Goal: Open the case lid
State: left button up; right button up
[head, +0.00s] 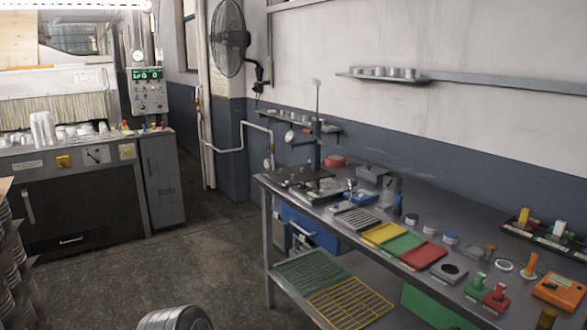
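I cannot make out for certain which thing is the case. On the workbench (405,190) stand a small grey box (370,173) at the back and a small blue item (361,198) in front of it. An orange box-like item (559,291) sits at the right front corner. They are too small to tell whether any has a lid. Neither of my grippers shows in the head view. A rounded grey metal part at the bottom edge is cut off, and I cannot tell what it belongs to.
Yellow (383,234), green (402,246) and red (424,256) flat trays lie along the bench's front. A stand (317,140) rises at its far end. A machine with a control panel (147,91) is at the left. The floor (150,262) between is open.

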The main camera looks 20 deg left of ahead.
aim_at(372, 171)
jog(key=u, duration=0.1)
jog(key=j+z, duration=0.1)
jog(key=z, duration=0.8)
jog(key=j+z, duration=0.45)
jog(key=j, duration=0.2)
jog(key=j+z, duration=0.5)
jog(key=j, duration=0.2)
jog(key=k+j+z, duration=0.2)
jog(key=j+z, duration=0.25)
jog(key=j, duration=0.15)
jog(key=k+j, duration=0.15)
jog(key=j, duration=0.3)
jog(key=k+j+z, duration=0.1)
jog(key=j, duration=0.3)
jog(key=k+j, duration=0.25)
jog(key=j, duration=0.15)
jog(key=k+j+z, duration=0.1)
jog(key=j, duration=0.35)
jog(key=k+j, duration=0.3)
jog(key=k+j+z, duration=0.1)
jog(key=j, duration=0.4)
jog(key=k+j, duration=0.3)
jog(key=j+z, duration=0.05)
jog(key=j, duration=0.05)
